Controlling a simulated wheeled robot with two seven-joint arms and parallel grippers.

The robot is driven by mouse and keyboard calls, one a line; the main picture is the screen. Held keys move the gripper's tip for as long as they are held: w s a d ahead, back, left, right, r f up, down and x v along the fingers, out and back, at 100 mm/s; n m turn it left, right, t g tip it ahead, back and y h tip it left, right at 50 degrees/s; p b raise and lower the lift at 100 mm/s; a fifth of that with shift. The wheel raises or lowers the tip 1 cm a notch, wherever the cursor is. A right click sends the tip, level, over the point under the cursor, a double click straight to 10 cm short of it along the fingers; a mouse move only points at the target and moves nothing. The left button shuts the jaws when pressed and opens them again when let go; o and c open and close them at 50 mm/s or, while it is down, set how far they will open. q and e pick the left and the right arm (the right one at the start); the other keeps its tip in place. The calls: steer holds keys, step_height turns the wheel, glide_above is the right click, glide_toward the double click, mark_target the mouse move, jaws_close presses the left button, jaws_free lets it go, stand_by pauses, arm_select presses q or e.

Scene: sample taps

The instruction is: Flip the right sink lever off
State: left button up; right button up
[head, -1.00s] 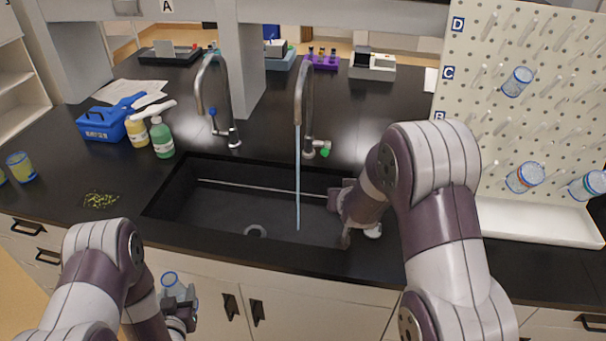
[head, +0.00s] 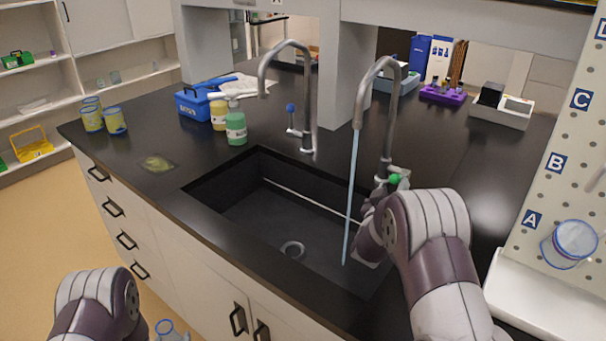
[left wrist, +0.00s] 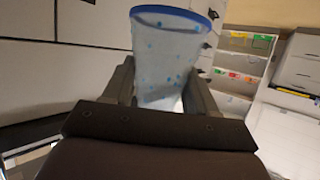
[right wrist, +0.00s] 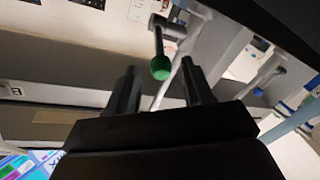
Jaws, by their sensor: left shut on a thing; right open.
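The right tap (head: 390,105) has a grey curved spout, and a stream of water (head: 350,200) runs from it into the black sink (head: 250,212). Its lever with a green tip (head: 394,179) is at the tap's base; the green tip (right wrist: 160,67) also shows in the right wrist view. My right gripper (right wrist: 160,90) is open, with the green tip ahead, seen between its fingers. Whether they touch it I cannot tell; my arm largely hides this gripper in the head view. My left gripper (left wrist: 160,92) is shut on a clear blue-rimmed cup (left wrist: 172,50), held low before the cabinets.
The left tap (head: 312,100) has a blue-tipped lever (head: 291,108) and no visible water. Bottles, including a green one (head: 236,128), and a blue toolbox (head: 195,103) stand behind the sink's left end. A pegboard (head: 575,160) rises at the right above a white tray (head: 540,297).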

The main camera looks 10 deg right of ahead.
mark_target(397, 178)
arm_select(q)
steer(key=shift+r, duration=0.15)
arm_select(e)
steer(key=x, duration=0.5)
steer(key=shift+w+d, duration=0.15)
steer(key=shift+c, duration=0.3)
